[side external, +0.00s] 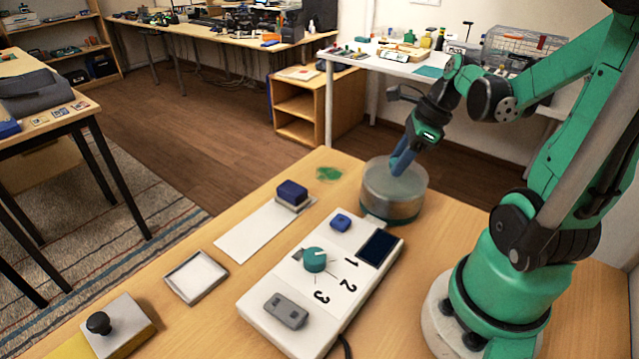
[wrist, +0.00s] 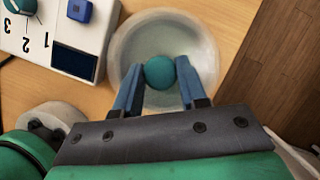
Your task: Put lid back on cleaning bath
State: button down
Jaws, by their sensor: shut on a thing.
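The cleaning bath (side external: 392,208) is a round, see-through, grey-walled vessel near the far right edge of the wooden table. Its pale, translucent round lid (side external: 378,172) is at the top of it; I cannot tell whether the lid rests fully on the rim or sits slightly above it. In the wrist view the lid (wrist: 142,42) is a pale disc with a round teal knob (wrist: 159,72) at its middle. My gripper (side external: 398,172) points down over the bath. In the wrist view its blue fingers (wrist: 159,68) are shut on the knob from both sides.
A white control box (side external: 270,298) with a teal dial, blue button and dark screen stands close to the bath. A dark blue block (side external: 291,191) on a white strip, a shallow tray (side external: 195,277) and a black-knobbed block (side external: 118,325) lie to the left. A green patch (side external: 328,174) is nearby.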

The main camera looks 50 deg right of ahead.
grip_release()
dwell(0.4)
jog(key=shift+r, duration=0.1)
jog(key=shift+r, duration=3.4)
grip_shut()
